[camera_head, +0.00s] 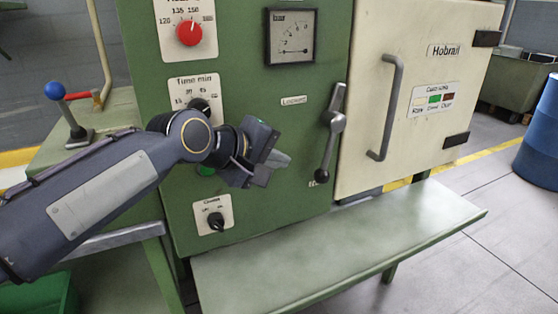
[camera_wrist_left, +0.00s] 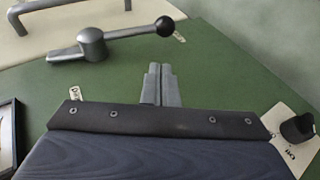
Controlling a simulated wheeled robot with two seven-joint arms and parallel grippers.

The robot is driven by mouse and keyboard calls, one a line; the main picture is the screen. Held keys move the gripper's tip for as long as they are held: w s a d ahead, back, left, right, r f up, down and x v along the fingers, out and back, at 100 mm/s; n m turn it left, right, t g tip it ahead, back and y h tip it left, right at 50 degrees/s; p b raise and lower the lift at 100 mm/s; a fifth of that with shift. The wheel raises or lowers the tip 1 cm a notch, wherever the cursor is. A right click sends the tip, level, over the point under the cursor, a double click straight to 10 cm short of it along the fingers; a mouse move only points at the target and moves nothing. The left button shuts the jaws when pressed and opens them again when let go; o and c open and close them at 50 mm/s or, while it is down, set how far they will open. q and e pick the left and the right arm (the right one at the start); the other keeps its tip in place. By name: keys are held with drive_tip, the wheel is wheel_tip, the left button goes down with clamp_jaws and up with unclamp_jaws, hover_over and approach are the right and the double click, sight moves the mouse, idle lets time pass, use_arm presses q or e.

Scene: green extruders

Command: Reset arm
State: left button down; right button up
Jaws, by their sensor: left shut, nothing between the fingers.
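My left arm comes in from the left in the head view. Its gripper (camera_head: 278,168) is in front of the green machine panel (camera_head: 262,110), left of the grey lever handle (camera_head: 332,130). In the left wrist view the two grey fingers of the gripper (camera_wrist_left: 160,82) lie together with nothing between them. The lever with its black ball end also shows in the left wrist view (camera_wrist_left: 92,44), apart from the fingers. The arm hides part of the lower panel, including most of a green button (camera_head: 205,170). My right gripper is in neither view.
A cream door (camera_head: 425,60) with a bar handle (camera_head: 388,110) is right of the lever. A red knob (camera_head: 190,33) and a gauge (camera_head: 291,36) are above. A green shelf (camera_head: 350,235) juts out below, its top bare. A blue barrel (camera_head: 540,135) stands far right.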

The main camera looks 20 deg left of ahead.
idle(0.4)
